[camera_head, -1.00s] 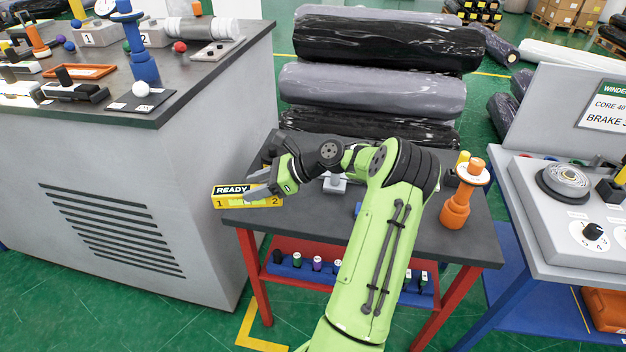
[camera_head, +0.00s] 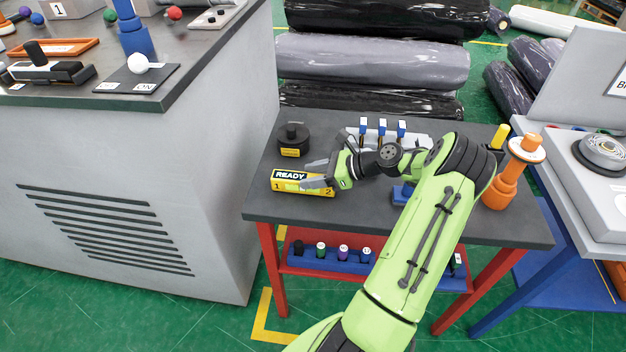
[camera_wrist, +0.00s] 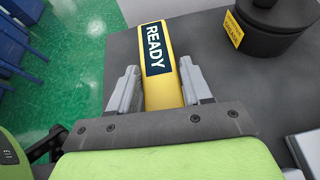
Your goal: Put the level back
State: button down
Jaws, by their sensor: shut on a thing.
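The level is a yellow block (camera_head: 288,185) with a black READY label and the numbers 1 and 2 at its ends. It is over the left front part of the dark tabletop (camera_head: 400,221); whether it rests on the top or hangs just above it I cannot tell. My gripper (camera_head: 318,174) is shut on its right part. In the wrist view the level (camera_wrist: 158,60) runs lengthwise between the two grey fingers (camera_wrist: 160,92), and its far end is at the top of the picture.
A grey holder with blue-topped pieces (camera_head: 381,130) is at the table's back. An orange post (camera_head: 507,175) stands at the right. A lower shelf holds small bottles (camera_head: 343,254). A grey cabinet (camera_head: 130,190) is at left.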

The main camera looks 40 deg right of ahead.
jog(key=shift+c, duration=2.4)
grip_release()
jog(key=shift+f, duration=0.15)
